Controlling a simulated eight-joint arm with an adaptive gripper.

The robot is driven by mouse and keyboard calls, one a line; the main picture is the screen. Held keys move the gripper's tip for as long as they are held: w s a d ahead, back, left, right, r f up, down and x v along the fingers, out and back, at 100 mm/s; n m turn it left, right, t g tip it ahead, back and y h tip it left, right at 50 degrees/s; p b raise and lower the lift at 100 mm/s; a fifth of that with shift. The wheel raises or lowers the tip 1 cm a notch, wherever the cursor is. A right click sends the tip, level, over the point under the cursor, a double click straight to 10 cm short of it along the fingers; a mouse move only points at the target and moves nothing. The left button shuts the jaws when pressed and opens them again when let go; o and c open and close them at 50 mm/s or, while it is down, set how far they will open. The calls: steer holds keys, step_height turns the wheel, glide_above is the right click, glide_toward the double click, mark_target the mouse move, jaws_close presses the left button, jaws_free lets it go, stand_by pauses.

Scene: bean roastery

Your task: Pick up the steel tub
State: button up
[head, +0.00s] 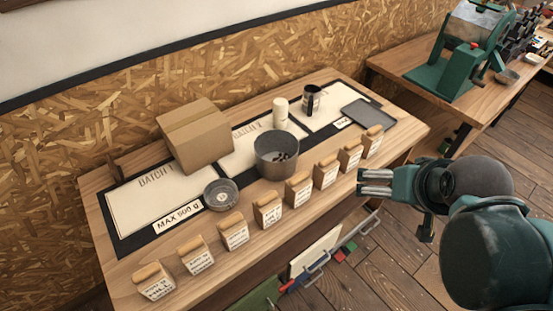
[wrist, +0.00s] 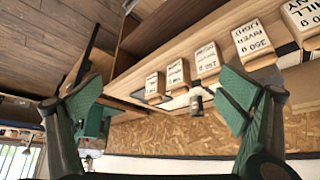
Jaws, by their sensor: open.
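The steel tub (head: 277,158) is a grey, round, open-topped metal vessel with some dark pieces inside. It stands upright near the middle of the wooden bench, behind the row of small labelled bags. My gripper (head: 362,182) is off the bench's front right edge, apart from the tub and to its right. In the wrist view my gripper (wrist: 165,98) shows two green fingers spread wide with nothing between them. I cannot make out the tub for sure in the wrist view; the right finger covers part of the bench there.
Several labelled bags (head: 268,211) line the bench's front edge, between my gripper and the tub. A round grey dish (head: 221,195) is left of the tub, a cardboard box (head: 195,135) behind left. A white cylinder (head: 280,112), dark cup (head: 311,100) and grey tray (head: 368,115) stand behind and right.

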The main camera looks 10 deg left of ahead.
stand_by(0.3)
steer(key=shift+r, duration=2.6)
steer(key=w+a+r+m+g+p, duration=0.1)
steer(key=w+a+r+m+p, duration=0.15)
steer(key=w+a, duration=0.4)
steer(key=w+a+r+m+g+p, duration=0.1)
steer(key=w+a+g+p, duration=0.15)
steer(key=w+a, duration=0.4)
steer(key=w+a+f+m+h+p, duration=0.1)
steer(key=w+a+f+m+p, duration=0.15)
steer(key=a, duration=0.65)
steer(key=w+a+f+m+h+p, duration=0.15)
steer(key=w+a, duration=0.25)
steer(key=a, duration=0.5)
step_height(320, 180, down, 14)
steer(key=shift+a, duration=0.45)
steer(key=shift+f, duration=0.15)
steer(key=shift+x, duration=1.25)
steer(key=shift+d+f, duration=0.1)
